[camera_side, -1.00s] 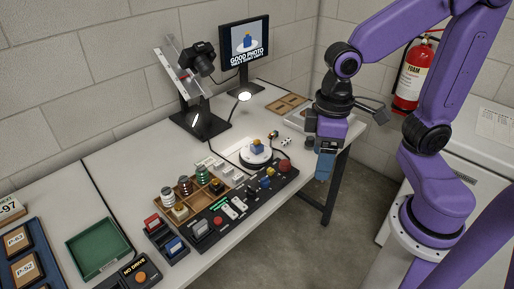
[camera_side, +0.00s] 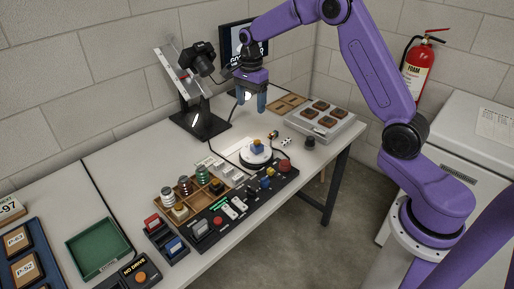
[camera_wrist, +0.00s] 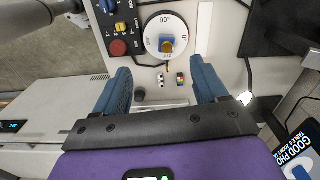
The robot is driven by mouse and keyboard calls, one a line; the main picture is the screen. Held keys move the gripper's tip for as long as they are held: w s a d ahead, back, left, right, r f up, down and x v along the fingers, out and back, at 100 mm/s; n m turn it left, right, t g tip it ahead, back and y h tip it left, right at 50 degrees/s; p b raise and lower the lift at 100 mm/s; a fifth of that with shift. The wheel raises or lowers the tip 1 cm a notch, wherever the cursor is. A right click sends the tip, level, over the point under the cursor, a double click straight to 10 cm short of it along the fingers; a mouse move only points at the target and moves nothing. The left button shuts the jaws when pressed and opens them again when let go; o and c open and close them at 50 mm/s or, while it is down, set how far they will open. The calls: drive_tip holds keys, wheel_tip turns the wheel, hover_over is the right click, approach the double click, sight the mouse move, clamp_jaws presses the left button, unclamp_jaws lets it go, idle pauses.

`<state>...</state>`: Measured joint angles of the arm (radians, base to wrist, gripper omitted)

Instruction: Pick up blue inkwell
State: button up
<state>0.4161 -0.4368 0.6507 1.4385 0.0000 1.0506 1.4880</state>
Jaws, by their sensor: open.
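The blue inkwell (camera_side: 257,147) is a small blue piece with some yellow on it. It stands on a round white turntable (camera_side: 247,160) at the black control panel. It also shows on the dial-marked turntable in the wrist view (camera_wrist: 166,46), at the top centre. My gripper (camera_side: 251,108) points down above the table, higher than the inkwell and apart from it. Its two blue fingers (camera_wrist: 160,68) are spread with nothing between them; the inkwell lies beyond the tips in the wrist view.
A camera (camera_side: 199,60) on a stand and a monitor (camera_side: 230,40) stand behind. The black panel (camera_side: 215,232) has knobs and buttons. A wooden rack (camera_side: 207,200) holds several jars. Small items (camera_side: 286,141) lie right of the turntable. A grey tray (camera_side: 340,122) sits at the right.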

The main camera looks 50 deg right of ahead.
drive_tip(key=w+d+f+m, duration=0.2)
drive_tip(key=d+m, duration=0.1)
drive_tip(key=d, duration=0.1)
hover_over(257, 141)
drive_tip(key=f, duration=1.1)
drive_tip(key=shift+w+f, duration=0.25)
drive_tip(key=shift+f, duration=0.05)
drive_tip(key=shift+s+f, duration=0.15)
drive_tip(key=shift+f, duration=1.2)
drive_tip(key=shift+s+f, duration=0.1)
drive_tip(key=shift+f, duration=1.2)
drive_tip(key=c, duration=1.2)
